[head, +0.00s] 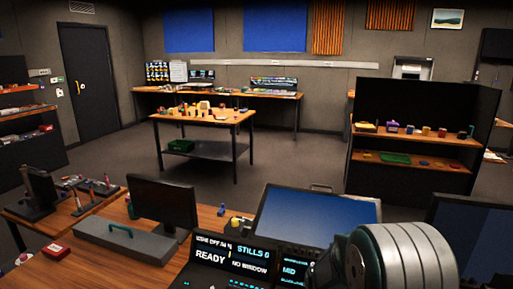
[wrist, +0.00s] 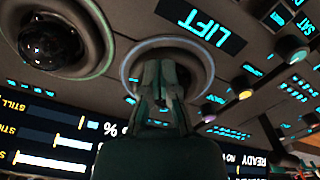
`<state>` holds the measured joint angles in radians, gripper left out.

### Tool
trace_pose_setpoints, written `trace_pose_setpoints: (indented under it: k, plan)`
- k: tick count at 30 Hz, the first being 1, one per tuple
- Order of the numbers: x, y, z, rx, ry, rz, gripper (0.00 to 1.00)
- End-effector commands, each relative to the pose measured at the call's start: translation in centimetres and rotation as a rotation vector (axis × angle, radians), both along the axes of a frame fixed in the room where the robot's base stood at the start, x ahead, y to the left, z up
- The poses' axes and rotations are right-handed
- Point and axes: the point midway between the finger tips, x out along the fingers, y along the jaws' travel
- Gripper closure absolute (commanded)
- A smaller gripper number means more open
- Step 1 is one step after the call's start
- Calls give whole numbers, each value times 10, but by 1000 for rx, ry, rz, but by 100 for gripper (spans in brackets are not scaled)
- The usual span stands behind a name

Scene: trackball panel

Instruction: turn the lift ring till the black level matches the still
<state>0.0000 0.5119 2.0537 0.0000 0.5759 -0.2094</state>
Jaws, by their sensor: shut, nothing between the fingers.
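In the wrist view the panel appears upside down. The lift ring (wrist: 207,62) is a pale-edged ring around a dark centre, beside the LIFT label (wrist: 203,22). My gripper (wrist: 160,72) is shut and empty, its fingertips in front of the ring's middle and hiding part of it. I cannot tell whether they touch it. A readout screen (wrist: 45,138) at the lower left shows white bars with yellow marks and a row that seems to read STILL; its values are too small to compare. In the head view my arm covers the right of the panel, and my gripper is not visible.
A second ring with a shiny black ball (wrist: 52,42) lies left of the lift ring. Several small knobs (wrist: 240,85) stand close on its right. In the head view, a panel display (head: 235,255) reads READY and NO WINDOW. A blue-faced monitor (head: 315,215) stands behind the panel.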

Motion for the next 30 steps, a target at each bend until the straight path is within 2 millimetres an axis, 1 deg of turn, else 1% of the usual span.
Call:
trace_pose_setpoints:
  k: [30]
  plan:
    - [0, 0, -11, 0, 1, 0, 100]
